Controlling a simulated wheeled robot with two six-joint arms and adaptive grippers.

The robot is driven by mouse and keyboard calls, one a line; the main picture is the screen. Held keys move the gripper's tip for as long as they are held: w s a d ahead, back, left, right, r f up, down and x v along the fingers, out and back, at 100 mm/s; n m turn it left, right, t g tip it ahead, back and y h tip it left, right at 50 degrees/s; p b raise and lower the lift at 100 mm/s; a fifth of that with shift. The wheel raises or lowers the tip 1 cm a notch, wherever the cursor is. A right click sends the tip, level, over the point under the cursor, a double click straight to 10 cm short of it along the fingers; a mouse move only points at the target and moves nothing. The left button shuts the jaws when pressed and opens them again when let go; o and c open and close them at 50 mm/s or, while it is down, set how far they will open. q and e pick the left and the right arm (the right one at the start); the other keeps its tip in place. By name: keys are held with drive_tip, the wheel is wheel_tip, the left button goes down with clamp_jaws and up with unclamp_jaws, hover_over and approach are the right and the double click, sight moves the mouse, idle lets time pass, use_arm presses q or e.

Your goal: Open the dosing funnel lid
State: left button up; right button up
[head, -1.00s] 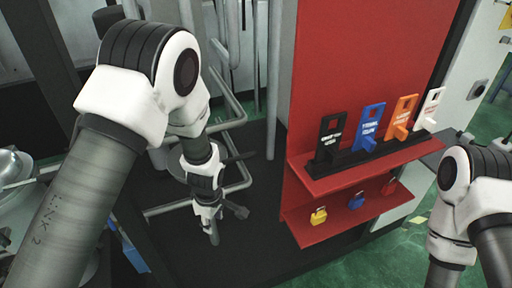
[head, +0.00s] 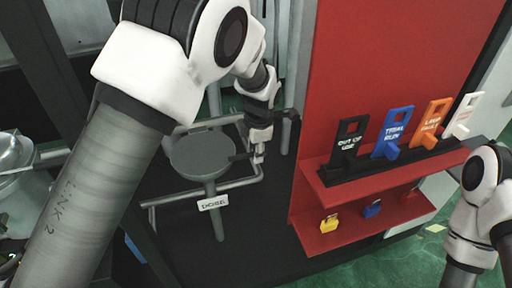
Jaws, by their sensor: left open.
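The dosing funnel lid seems to be the dark grey round disc (head: 201,154) left of the red panel in the head view. It lies flat and looks closed. A stem with a small white label (head: 213,203) runs down below it. My left gripper (head: 258,155) is open and empty at the disc's right side, pointing down. A dark bar lies between the gripper and the disc; I cannot tell whether they touch. My right arm shows at the right edge, with its gripper out of view.
A red panel (head: 385,70) with a shelf stands right of my left gripper. The shelf holds black, blue, orange and white tags (head: 351,140), with padlocks (head: 329,224) below. Grey pipes (head: 172,196) frame the disc. A metal vessel (head: 14,160) is at the left.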

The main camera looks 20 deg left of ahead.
use_arm(q)
drive_tip(key=shift+s+r, duration=0.15)
drive_tip(key=c, duration=0.3)
drive_tip(key=shift+s+a, duration=0.1)
clamp_jaws()
use_arm(e)
drive_tip(key=shift+s, duration=0.15)
drive_tip(key=shift+r, duration=0.15)
